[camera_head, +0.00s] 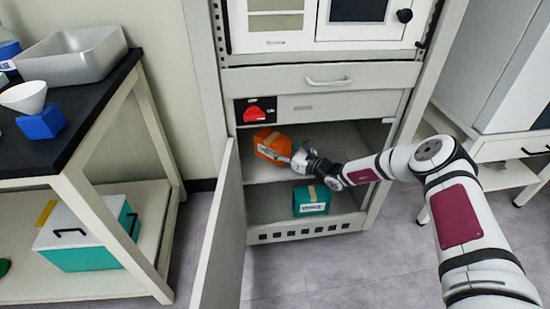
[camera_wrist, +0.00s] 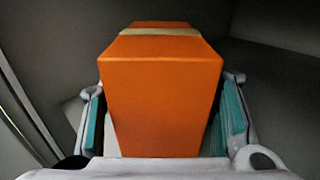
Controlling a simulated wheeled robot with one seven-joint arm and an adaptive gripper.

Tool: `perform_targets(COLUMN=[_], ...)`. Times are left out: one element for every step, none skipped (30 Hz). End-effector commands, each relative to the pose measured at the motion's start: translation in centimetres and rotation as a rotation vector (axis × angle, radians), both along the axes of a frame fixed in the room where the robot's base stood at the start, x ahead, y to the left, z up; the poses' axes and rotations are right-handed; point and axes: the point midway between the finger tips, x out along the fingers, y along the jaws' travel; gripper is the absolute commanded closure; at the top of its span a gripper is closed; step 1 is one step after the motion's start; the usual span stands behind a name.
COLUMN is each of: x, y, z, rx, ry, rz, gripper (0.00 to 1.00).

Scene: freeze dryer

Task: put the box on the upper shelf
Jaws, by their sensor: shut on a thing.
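An orange box (camera_head: 268,146) with a tan strip on top is inside the open lower cabinet, at the level of the upper shelf (camera_head: 262,174). My gripper (camera_head: 297,156) reaches in from the right and is shut on the orange box. In the wrist view the orange box (camera_wrist: 160,95) fills the space between the teal finger pads, which lie along its sides. The head view does not show clearly whether the box touches the shelf. A teal box (camera_head: 311,200) with a tan strip and a white label sits on the cabinet floor below.
The cabinet door (camera_head: 220,235) stands open at the left of the opening. A red switch (camera_head: 255,111) is on the panel above. A drawer (camera_head: 320,78) is shut higher up. The shelf right of the box looks free apart from my arm. A black-topped bench (camera_head: 60,140) stands at left.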

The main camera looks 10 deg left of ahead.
Motion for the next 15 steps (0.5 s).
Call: perform_targets(x=[0.5, 0.7, 0.9, 1.0, 1.1, 1.2, 1.2, 1.2, 1.2, 1.2, 1.2, 1.1, 1.2, 1.2, 1.1], y=[0.6, 0.8, 1.1, 1.2, 1.3, 1.4, 1.4, 1.4, 1.4, 1.4, 1.4, 1.4, 1.4, 1.3, 1.3], z=[-0.2, -0.2, -0.2, -0.1, -0.1, -0.2, -0.3, -0.6, -1.0, -1.4, -1.8, -2.4, -2.8, -3.2, -3.6], rx=[0.000, 0.000, 0.001, 0.001, 0.001, 0.001, 0.001, 0.001, 0.001, 0.000, 0.000, 0.000, 0.000, -0.001, 0.000], ry=[-0.004, -0.004, -0.003, -0.003, -0.003, -0.003, -0.003, -0.002, -0.002, -0.001, -0.001, -0.001, -0.001, -0.002, -0.001], rz=[0.001, 0.000, 0.001, 0.001, 0.000, 0.000, 0.000, 0.000, 0.000, 0.000, 0.000, 0.000, 0.000, 0.000, 0.000], gripper=[0.83, 0.83, 0.83, 0.83, 0.83, 0.83, 0.83, 0.83, 0.83, 0.83, 0.83, 0.83, 0.83, 0.83, 0.83])
